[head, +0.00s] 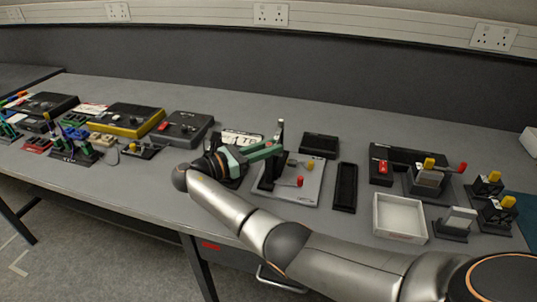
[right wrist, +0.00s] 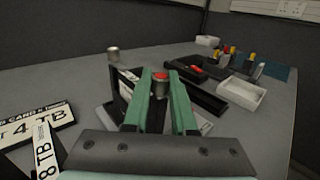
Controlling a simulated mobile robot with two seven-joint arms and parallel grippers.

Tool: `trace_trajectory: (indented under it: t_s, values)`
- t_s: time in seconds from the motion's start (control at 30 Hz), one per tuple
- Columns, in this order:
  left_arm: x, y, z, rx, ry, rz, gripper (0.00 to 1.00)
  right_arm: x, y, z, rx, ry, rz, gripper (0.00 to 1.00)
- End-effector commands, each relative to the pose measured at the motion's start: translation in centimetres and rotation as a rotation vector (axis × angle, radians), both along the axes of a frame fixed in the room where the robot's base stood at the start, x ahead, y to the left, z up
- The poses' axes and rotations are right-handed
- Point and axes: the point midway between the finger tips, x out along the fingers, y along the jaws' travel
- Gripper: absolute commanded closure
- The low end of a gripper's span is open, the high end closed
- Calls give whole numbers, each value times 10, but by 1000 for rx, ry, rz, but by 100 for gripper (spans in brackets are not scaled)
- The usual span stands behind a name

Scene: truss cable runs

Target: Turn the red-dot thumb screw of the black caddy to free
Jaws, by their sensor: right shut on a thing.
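In the right wrist view, a silver thumb screw with a red dot on top (right wrist: 160,82) stands upright between the two green fingers of my right gripper (right wrist: 161,100). The fingers are shut on it, one on each side. Part of the black caddy (right wrist: 123,88) shows left of the fingers, with a second, plain-topped silver screw (right wrist: 113,54) standing over it. In the head view my right gripper (head: 274,148) reaches over the black caddy (head: 265,183) in mid-table, and the red-dot screw is hidden there. My left gripper is not in view.
A grey plate (head: 308,190) with red and yellow handles lies right of the caddy. A black tray (head: 345,187) and a white open box (head: 400,217) stand farther right. Lettered plates (right wrist: 38,123) lie on the left in the wrist view.

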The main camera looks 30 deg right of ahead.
Motion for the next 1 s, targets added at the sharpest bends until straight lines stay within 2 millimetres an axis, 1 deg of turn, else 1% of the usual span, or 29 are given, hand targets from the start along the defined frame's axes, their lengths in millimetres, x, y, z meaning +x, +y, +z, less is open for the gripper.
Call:
trace_trajectory:
  t_s: [0.03, 0.2, 0.73, 0.77, 1.0]
  values:
    - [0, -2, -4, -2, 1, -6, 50, 0, 0, -2, 0, 0, -16, 100]
    - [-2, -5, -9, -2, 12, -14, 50, 0, 0, -1, 0, 0, -48, 100]
    - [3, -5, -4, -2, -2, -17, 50, 0, 0, 0, 1, 1, -62, 100]
    - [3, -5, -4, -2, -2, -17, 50, 0, -1, 0, 1, 1, -62, 72]
    - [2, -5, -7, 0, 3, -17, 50, 0, -1, 0, 1, 1, -62, 45]
